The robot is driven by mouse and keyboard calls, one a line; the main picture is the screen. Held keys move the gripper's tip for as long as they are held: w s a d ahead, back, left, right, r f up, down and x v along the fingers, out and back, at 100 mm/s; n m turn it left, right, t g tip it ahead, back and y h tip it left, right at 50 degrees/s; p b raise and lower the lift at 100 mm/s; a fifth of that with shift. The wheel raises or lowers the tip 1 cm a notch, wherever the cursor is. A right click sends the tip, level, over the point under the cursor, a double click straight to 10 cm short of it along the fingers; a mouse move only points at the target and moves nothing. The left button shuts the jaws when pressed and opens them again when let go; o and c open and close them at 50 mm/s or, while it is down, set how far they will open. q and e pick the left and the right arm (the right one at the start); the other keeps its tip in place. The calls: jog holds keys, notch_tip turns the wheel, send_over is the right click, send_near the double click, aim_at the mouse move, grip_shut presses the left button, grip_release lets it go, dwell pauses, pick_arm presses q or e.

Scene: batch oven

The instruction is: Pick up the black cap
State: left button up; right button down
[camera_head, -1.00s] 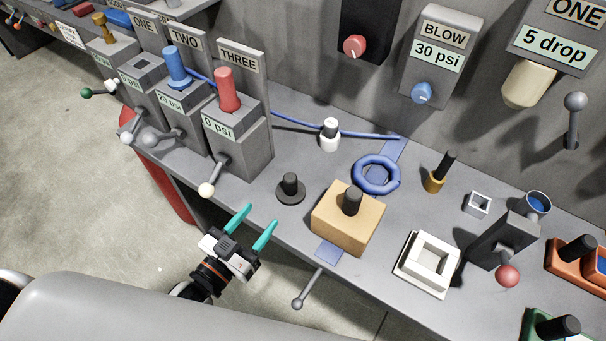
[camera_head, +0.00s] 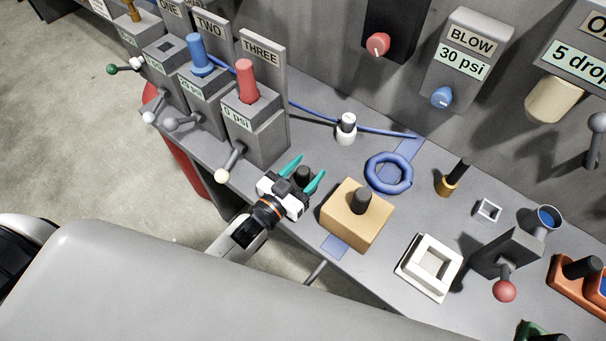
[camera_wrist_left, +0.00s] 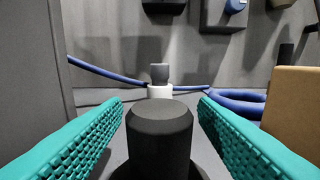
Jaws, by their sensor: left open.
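The black cap (camera_head: 303,174) stands upright on the grey bench, left of the tan block. In the left wrist view the cap (camera_wrist_left: 160,135) is large and central, its knob between the two teal fingers. My left gripper (camera_head: 305,172) is open around the knob, with a gap on each side and no contact that I can see. In the head view the gripper body hides the cap's base. My right gripper is not in view.
A tan block (camera_head: 341,225) with a black knob stands close to the right of the gripper. The grey THREE box (camera_head: 253,132) and its lever (camera_head: 223,175) stand close on the left. A white fitting (camera_head: 346,133) and a blue ring (camera_head: 389,187) lie behind.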

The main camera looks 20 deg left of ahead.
pick_arm(q)
jog(key=shift+w+d, duration=0.25)
jog(key=shift+w, duration=0.45)
jog(key=c, duration=1.1)
jog(key=shift+o, duration=0.2)
